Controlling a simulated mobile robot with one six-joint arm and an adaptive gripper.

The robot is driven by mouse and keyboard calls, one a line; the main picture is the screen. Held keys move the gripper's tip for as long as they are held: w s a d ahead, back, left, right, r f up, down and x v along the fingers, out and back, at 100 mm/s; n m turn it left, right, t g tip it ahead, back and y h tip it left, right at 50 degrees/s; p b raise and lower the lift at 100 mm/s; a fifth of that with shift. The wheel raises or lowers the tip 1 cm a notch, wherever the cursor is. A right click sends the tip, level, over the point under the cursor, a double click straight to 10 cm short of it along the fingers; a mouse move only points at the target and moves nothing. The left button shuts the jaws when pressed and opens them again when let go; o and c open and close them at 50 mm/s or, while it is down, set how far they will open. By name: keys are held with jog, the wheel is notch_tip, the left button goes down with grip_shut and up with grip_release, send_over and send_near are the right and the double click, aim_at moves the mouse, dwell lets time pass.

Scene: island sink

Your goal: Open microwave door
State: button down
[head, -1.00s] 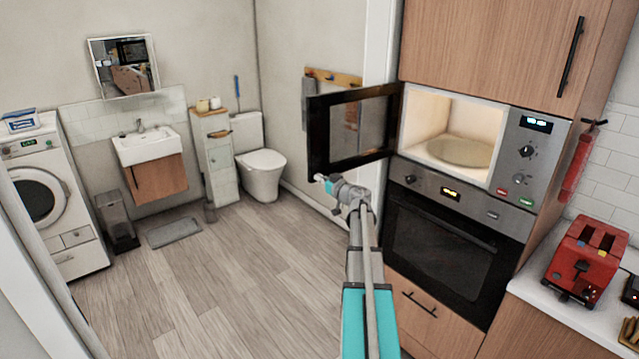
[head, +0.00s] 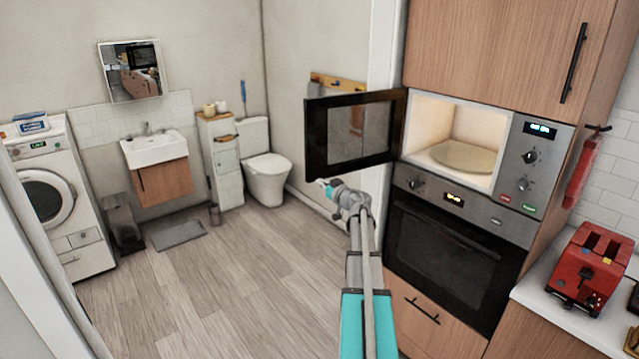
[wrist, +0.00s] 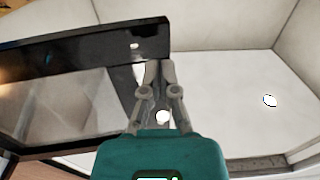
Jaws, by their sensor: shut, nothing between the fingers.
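The microwave (head: 462,150) is built in above the oven, and its lit inside with a round turntable (head: 463,156) is exposed. Its dark-framed glass door (head: 350,130) stands wide open, swung out to the left. My gripper (head: 326,184) is just below the door's lower left part in the head view, and its fingers are too small to judge there. In the wrist view the two fingers of my gripper (wrist: 160,64) are together and empty. The door (wrist: 75,85) fills the left of that view, right by the fingers; I cannot tell whether they touch.
The oven (head: 440,245) sits directly below the microwave. A red toaster (head: 590,268) stands on the counter at the right. A sink, toilet and washing machine (head: 60,195) line the back and left walls.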

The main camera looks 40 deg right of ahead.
jog(key=s+a, duration=0.2)
jog(key=s, duration=0.9)
jog(key=shift+s+a, duration=0.35)
jog(key=shift+s, duration=0.05)
jog(key=shift+w, duration=0.1)
jog(key=w+a+r+m+g+h, duration=0.1)
jog(key=w+a+r+m+h, duration=0.1)
jog(key=w+a+m+h, duration=0.5)
jog(key=a+f+g+h, duration=0.1)
jog(key=a+f+g, duration=0.6)
jog(key=a+f, duration=0.4)
jog(key=s+a+f+n+g+y, duration=0.2)
jog(key=s+a+f+g+y, duration=0.1)
jog(key=a, duration=0.7)
jog(key=s+a+f+n+g+y, duration=0.3)
jog(key=s+a, duration=0.3)
jog(key=a, duration=0.5)
jog(key=s+a+f+n+g+y, duration=0.2)
jog(key=s+a+f+g+y, duration=0.1)
jog(key=a, duration=0.8)
jog(key=shift+s+a+f+n+g, duration=0.25)
jog(key=shift+s+g, duration=0.25)
jog(key=shift+s, duration=0.65)
jog(key=shift+d+f, duration=0.1)
jog(key=shift+f, duration=0.05)
